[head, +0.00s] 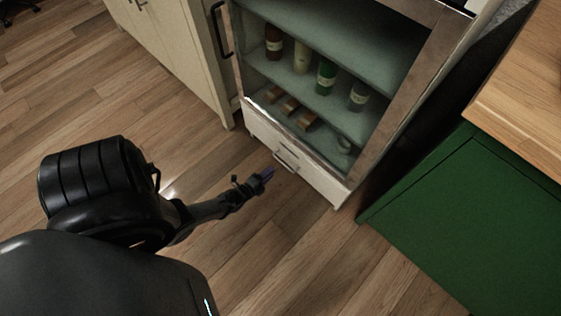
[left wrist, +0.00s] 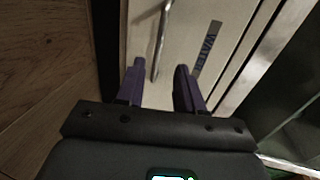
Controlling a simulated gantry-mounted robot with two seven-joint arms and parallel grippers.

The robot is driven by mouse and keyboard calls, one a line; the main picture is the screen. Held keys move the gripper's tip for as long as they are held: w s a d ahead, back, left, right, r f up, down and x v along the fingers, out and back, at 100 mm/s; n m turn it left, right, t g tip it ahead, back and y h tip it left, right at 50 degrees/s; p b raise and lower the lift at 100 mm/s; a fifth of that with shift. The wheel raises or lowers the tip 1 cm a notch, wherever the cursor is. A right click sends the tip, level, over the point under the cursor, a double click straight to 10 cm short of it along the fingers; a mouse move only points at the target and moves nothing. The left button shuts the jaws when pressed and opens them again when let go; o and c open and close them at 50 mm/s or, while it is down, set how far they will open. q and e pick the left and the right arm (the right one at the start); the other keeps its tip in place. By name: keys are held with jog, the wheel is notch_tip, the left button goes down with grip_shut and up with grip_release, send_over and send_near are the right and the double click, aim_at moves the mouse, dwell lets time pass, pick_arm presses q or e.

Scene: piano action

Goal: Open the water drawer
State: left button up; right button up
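The water drawer (head: 310,174) is the white drawer at the bottom of the glass-fronted cabinet, and it looks shut. Its front also fills the middle of the left wrist view (left wrist: 180,75), with a dark "WATER" label (left wrist: 206,50). Its metal bar handle (head: 286,160) also shows in the left wrist view (left wrist: 161,35). My left gripper (head: 268,174) is just in front of the drawer. Its two purple fingers (left wrist: 160,78) are open, with the lower end of the handle appearing between their tips; contact cannot be told. My right gripper is not in view.
Above the drawer, the cabinet shelves hold several bottles (head: 326,78) and small brown blocks (head: 290,106). A green cabinet (head: 470,220) with a wooden top stands close on the right. A cream cabinet (head: 180,45) stands at the left. The wooden floor (head: 290,250) before the drawer is clear.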

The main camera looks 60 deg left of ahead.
pick_arm(q)
jog(key=b+x, duration=0.3)
jog(key=x, duration=0.4)
jog(key=shift+w+f, duration=0.15)
jog(key=shift+w, duration=0.1)
grip_shut()
dwell(1.2)
